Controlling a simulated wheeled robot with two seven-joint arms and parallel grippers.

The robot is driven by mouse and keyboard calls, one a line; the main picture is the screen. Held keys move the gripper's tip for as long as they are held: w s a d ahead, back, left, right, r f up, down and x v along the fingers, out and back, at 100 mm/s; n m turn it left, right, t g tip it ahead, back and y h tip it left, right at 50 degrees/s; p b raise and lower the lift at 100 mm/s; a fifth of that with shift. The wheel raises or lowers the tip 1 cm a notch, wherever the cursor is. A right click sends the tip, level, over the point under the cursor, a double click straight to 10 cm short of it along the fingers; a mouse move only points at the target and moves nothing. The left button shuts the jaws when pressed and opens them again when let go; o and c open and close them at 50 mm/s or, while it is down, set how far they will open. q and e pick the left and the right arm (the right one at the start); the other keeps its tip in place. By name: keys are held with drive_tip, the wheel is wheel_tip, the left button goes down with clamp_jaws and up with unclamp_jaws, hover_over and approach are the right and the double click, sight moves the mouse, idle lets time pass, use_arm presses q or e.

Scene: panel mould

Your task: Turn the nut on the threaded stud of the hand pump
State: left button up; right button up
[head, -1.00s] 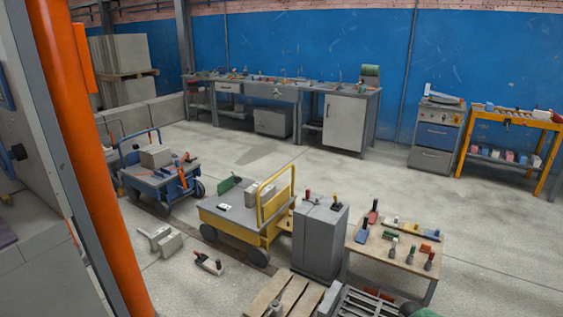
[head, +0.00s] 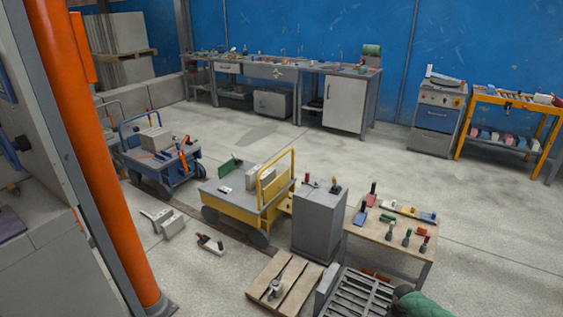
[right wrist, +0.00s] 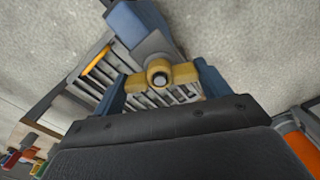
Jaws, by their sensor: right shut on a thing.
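In the right wrist view, a tan, brass-like nut (right wrist: 184,73) sits between the two blue fingers of my right gripper (right wrist: 161,78). The fingers are closed against its two sides. The round end of the threaded stud (right wrist: 159,79) shows at the nut's middle, with a dark centre. A grey and blue body (right wrist: 140,24), seemingly the hand pump, extends beyond it toward the top. The threads cannot be made out.
A wooden pallet (head: 262,282), a grey cabinet (head: 318,224), a wooden table (head: 375,232) and a yellow cart (head: 232,205) stand nearby. Open floor lies behind them.

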drive_tip(key=o, duration=1.1)
drive_tip(key=shift+r, duration=0.2)
drive_tip(key=shift+r+b, duration=0.7)
drive_tip(key=shift+r, duration=3.05)
